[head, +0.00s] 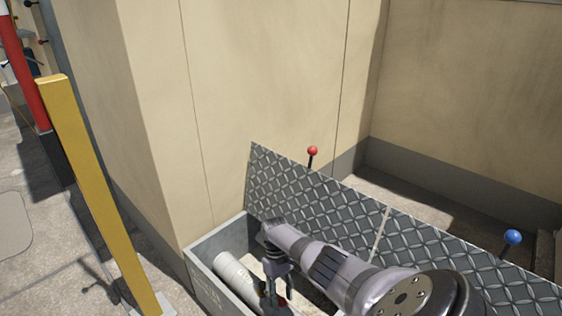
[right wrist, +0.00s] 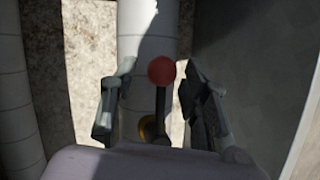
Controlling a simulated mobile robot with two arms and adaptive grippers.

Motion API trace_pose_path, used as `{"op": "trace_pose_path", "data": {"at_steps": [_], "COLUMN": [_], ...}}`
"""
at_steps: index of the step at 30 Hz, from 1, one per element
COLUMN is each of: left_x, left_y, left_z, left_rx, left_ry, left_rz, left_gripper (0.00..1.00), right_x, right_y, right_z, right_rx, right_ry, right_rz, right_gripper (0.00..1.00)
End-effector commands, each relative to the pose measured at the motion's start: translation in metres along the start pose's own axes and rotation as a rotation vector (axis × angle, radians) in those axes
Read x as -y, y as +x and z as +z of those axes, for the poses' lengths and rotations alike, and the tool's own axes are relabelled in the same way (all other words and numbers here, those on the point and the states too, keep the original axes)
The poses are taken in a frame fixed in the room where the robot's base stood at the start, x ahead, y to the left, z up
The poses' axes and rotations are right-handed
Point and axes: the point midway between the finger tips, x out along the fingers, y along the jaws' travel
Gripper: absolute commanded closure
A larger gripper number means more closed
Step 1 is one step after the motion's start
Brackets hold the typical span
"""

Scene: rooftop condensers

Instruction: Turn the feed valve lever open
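A lever with a red ball knob (right wrist: 162,70) and a dark stem stands in front of a pale pipe in the right wrist view. A brass-coloured part (right wrist: 150,128) shows at its foot. My right gripper (right wrist: 160,90) is open, with one finger on each side of the lever; I see gaps between fingers and stem. In the head view my right gripper (head: 275,292) points down into an open grey box (head: 222,243), and only a bit of red shows by its fingers. No label shows which valve this lever belongs to. My left gripper is not in view.
An open diamond-plate lid (head: 325,208) stands behind the box. Beyond it are another red-knobbed lever (head: 312,151) and a blue-knobbed lever (head: 513,237). A white pipe (head: 236,272) lies in the box. A yellow post (head: 95,185) and beige wall (head: 255,80) stand nearby.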

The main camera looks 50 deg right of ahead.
Motion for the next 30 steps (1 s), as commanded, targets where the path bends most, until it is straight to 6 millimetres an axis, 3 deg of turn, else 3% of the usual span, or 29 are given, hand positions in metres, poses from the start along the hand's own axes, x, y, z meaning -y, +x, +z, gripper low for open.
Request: {"op": "trace_pose_path", "data": {"at_steps": [11, 14, 24, 30], "left_x": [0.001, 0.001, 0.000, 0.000], "left_y": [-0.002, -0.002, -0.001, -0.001], "left_z": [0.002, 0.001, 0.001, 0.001], "left_rx": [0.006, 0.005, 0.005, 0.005], "left_ry": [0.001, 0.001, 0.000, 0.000], "left_rz": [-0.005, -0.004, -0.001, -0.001], "left_gripper": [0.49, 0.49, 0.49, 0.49], "right_x": [0.000, 0.000, 0.000, 0.000], "right_y": [-0.004, -0.017, -0.087, -0.114], "right_z": [0.000, -0.001, -0.001, -0.001], "right_rx": [0.001, -0.002, -0.003, -0.001], "right_ry": [0.001, 0.001, 0.001, 0.001], "right_rz": [-0.001, 0.000, 0.000, -0.001], "right_gripper": [0.54, 0.54, 0.54, 0.54]}}
